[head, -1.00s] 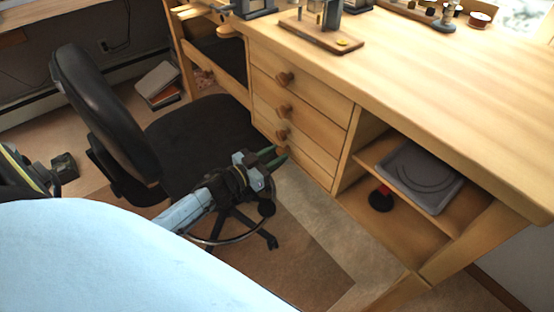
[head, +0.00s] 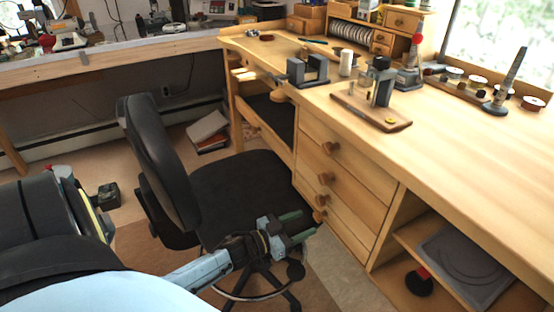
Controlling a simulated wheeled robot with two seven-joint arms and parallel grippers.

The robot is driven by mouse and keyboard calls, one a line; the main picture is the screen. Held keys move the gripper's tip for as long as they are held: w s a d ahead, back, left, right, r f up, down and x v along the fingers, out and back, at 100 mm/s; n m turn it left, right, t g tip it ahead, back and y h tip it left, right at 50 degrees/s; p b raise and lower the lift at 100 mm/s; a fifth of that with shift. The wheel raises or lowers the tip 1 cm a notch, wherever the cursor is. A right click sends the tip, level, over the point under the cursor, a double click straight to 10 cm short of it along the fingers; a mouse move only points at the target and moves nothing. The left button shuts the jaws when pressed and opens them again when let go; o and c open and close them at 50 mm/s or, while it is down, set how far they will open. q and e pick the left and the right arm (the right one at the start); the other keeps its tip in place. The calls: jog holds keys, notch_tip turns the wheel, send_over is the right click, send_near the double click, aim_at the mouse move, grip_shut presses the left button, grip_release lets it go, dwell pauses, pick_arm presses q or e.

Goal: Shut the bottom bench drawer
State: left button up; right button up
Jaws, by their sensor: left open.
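The wooden bench has a column of drawers with round knobs. The bottom drawer (head: 338,236) is the lowest front, and its knob (head: 319,215) shows near my left gripper. Its front looks about flush with the fronts above, but I cannot tell whether a small gap remains. My left gripper (head: 308,224) is open and empty, its two green fingers pointing right toward the bottom knob. The fingertips show just left of and below the knob; contact is unclear. My right gripper is not in view.
A black office chair (head: 240,188) stands left of the drawers, behind my left forearm. An open shelf (head: 400,290) with a grey tray (head: 465,262) is to the right. The benchtop (head: 450,150) holds tools and a wooden board (head: 368,112). Books (head: 208,130) lie on the floor.

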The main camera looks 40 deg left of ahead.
pick_arm(q)
jog(key=p+v, duration=0.1)
jog(key=v, duration=0.8)
jog(key=shift+s+p, duration=0.15)
jog(key=shift+p, duration=0.25)
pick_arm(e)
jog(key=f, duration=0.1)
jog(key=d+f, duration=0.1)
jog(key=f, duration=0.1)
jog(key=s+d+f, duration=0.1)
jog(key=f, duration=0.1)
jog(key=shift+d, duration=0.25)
pick_arm(q)
jog(key=shift+r, duration=0.1)
